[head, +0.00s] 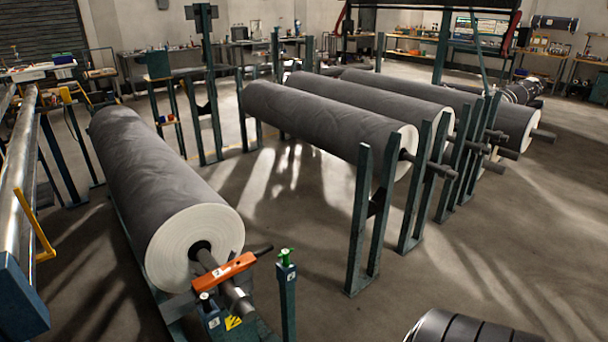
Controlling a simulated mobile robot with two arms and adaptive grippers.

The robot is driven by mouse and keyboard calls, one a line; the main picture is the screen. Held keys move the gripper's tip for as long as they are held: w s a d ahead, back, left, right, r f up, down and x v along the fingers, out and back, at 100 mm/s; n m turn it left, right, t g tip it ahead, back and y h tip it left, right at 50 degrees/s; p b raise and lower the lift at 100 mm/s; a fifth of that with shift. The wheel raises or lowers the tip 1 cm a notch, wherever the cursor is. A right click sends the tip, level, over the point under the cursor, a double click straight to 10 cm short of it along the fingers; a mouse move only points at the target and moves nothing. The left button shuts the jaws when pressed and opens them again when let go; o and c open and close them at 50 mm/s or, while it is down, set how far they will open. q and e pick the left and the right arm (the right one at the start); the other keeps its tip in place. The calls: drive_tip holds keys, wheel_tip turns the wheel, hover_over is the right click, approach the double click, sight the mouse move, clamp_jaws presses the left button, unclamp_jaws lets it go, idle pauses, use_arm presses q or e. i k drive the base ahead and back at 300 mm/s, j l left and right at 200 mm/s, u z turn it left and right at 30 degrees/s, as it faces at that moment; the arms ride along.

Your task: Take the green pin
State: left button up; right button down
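The green pin (286,257) stands upright at the top of a dark green post (287,300) in the lower middle of the head view. The post's top carries a small label just below the pin. The pin is small here, and how deep it sits in the post cannot be told. Neither of my grippers shows in the head view, and nothing is seen touching the pin.
Left of the post, a large grey roll (155,190) rests with an orange bar (224,271) across its shaft. More grey rolls (330,120) hang on green stands behind. A dark ribbed cylinder (460,328) lies at the bottom right. Floor between is clear.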

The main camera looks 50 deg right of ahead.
sight(285, 253)
drive_tip(key=z, duration=1.5)
drive_tip(key=u, duration=0.2)
drive_tip(key=i+l+u, duration=0.3)
drive_tip(key=l+u, duration=0.25)
drive_tip(key=i+l+u, duration=0.15)
drive_tip(key=l+u, duration=0.15)
drive_tip(key=l, duration=0.1)
